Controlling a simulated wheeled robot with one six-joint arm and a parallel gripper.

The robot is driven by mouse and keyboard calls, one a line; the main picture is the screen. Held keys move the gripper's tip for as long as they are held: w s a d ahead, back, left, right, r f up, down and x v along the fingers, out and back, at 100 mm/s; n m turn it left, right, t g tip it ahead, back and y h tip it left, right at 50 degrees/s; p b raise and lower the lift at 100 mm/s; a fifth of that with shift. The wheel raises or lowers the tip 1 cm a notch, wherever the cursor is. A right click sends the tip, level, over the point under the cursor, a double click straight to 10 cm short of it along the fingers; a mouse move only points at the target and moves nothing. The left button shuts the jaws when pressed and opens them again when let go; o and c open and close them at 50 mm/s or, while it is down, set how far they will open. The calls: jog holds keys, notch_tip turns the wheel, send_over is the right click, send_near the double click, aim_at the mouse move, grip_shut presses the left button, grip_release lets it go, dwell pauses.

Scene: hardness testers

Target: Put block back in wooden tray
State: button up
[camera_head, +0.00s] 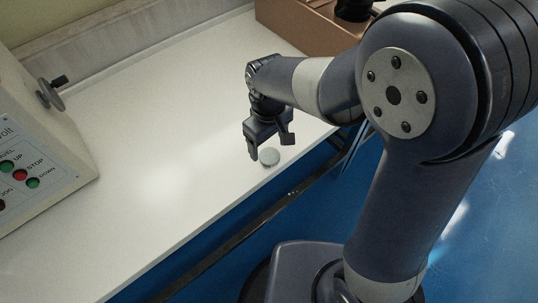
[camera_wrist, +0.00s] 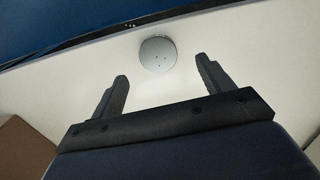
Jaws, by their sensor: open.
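The block is a small round grey disc (camera_head: 269,157) lying on the white table (camera_head: 160,150) near its front edge. In the wrist view the disc (camera_wrist: 158,54) lies beyond the fingertips, roughly centred between them, with a few small dark dots on its top. My gripper (camera_head: 269,148) is open and empty, just above and beside the disc. In the wrist view its two fingers (camera_wrist: 162,70) stand apart with nothing between them. I cannot make out a wooden tray for certain; a brown box-like thing (camera_head: 305,27) stands at the back of the table, partly hidden by my arm.
A beige machine (camera_head: 40,140) with red and green buttons and a side knob stands at the left. A dark object (camera_head: 354,9) shows above the brown box. The table between machine and gripper is clear. The front table edge is close to the disc, with blue floor beyond.

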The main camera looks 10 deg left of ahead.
aim_at(271, 157)
jog(key=f, duration=0.5)
jog(key=shift+d+f, duration=0.1)
jog(key=shift+d, duration=0.15)
jog(key=shift+c, duration=0.2)
